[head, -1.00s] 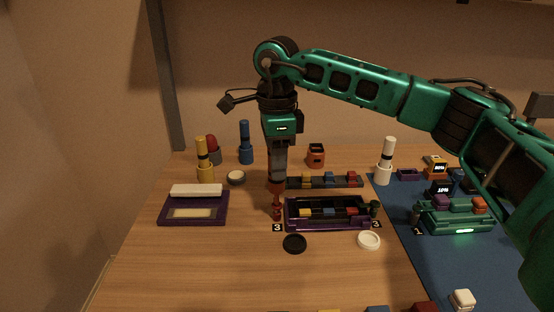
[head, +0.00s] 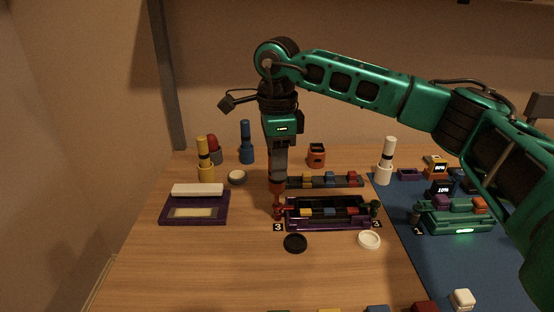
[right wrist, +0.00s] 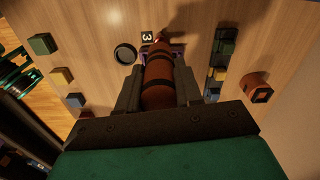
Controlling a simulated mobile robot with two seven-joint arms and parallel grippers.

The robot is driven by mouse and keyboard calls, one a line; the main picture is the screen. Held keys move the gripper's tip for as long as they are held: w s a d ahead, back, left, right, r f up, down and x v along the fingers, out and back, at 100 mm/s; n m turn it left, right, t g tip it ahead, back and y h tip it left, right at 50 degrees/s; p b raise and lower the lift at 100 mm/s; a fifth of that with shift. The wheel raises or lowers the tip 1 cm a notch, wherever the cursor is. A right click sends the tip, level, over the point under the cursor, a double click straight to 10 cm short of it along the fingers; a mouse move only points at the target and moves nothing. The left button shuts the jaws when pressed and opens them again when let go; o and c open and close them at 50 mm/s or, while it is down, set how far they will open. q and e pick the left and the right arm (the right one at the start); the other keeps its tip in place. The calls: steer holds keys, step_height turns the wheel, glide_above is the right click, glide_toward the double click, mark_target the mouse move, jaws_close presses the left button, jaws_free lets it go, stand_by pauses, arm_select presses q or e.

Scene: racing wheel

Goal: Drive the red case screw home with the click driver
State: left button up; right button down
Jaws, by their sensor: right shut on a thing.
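My right gripper (head: 278,174) is shut on the red click driver (head: 277,187), which points straight down. In the right wrist view the red-brown driver (right wrist: 159,82) with dark bands lies between the two fingers. The red case screw (head: 279,211) is at the left end of the dark purple case (head: 325,229), directly under the driver. The driver's tip seems to meet the screw, but the exact contact is too small to tell. The case holds yellow, blue and red blocks. A dark green screw (head: 375,208) is at its right end. My left gripper is out of view.
Yellow (head: 205,165), blue (head: 246,150) and white (head: 386,165) drivers stand upright. A purple tray (head: 190,220) is at left.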

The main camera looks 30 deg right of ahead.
steer(key=shift+s+d+f, duration=0.1)
steer(key=shift+d+f, duration=0.1)
steer(key=shift+f, duration=0.05)
steer(key=shift+r+p, duration=0.85)
steer(key=shift+r, duration=0.1)
step_height(320, 180, up, 4)
steer(key=p, duration=0.3)
steer(key=shift+r, duration=0.25)
steer(key=shift+a+f, duration=0.1)
